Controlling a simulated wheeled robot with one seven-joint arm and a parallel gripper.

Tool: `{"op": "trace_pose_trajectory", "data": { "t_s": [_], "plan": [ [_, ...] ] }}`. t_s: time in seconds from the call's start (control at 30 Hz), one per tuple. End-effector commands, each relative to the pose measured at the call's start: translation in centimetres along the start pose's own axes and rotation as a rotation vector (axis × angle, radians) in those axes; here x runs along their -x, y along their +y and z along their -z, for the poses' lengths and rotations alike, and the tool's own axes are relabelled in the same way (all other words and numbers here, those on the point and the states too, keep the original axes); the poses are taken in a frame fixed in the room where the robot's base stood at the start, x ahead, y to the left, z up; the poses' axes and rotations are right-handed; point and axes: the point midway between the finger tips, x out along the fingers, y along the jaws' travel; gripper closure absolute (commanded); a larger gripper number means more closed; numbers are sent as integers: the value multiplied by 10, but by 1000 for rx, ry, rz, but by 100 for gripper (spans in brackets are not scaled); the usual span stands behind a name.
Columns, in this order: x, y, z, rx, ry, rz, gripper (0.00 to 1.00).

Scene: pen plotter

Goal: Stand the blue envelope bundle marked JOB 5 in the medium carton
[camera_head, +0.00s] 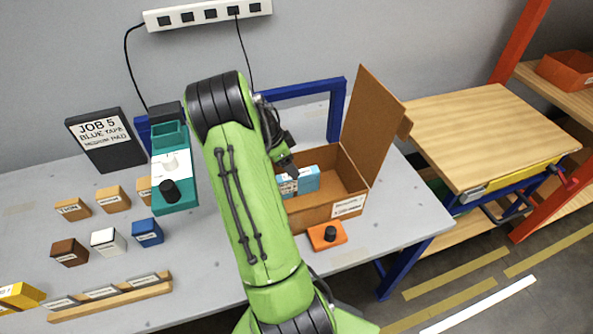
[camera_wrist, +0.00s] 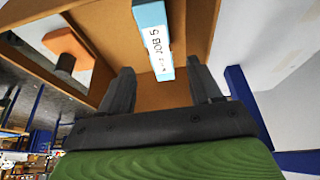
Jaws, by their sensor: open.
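The light-blue bundle (camera_head: 306,180) with a white label is inside the open brown carton (camera_head: 349,182). In the wrist view the bundle (camera_wrist: 150,14) shows its label reading JOB 5, and carton walls surround it. My gripper (camera_wrist: 160,78) is open, its two dark fingers spread on either side of the bundle's near end, with gaps visible. In the head view my gripper (camera_head: 288,170) is over the carton's left part, and my green arm hides the carton's left side and part of the bundle. Whether the bundle touches the carton floor is unclear.
A tall carton flap (camera_head: 372,125) stands up at the right. An orange block with a black knob (camera_head: 326,236) sits before the carton. A JOB 5 sign (camera_head: 103,140), a teal device (camera_head: 176,185), and several small blocks, including a blue one (camera_head: 148,232), are at left.

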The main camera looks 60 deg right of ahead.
Motion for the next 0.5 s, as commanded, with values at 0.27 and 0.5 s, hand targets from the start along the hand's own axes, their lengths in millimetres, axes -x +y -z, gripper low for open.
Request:
{"op": "trace_pose_trajectory", "data": {
  "t_s": [0.27, 0.5],
  "plan": [
    [46, 0, 0, 0, 0, 0, 36],
    [52, 1, -2, 15, -6, 7, 36]
  ]
}}
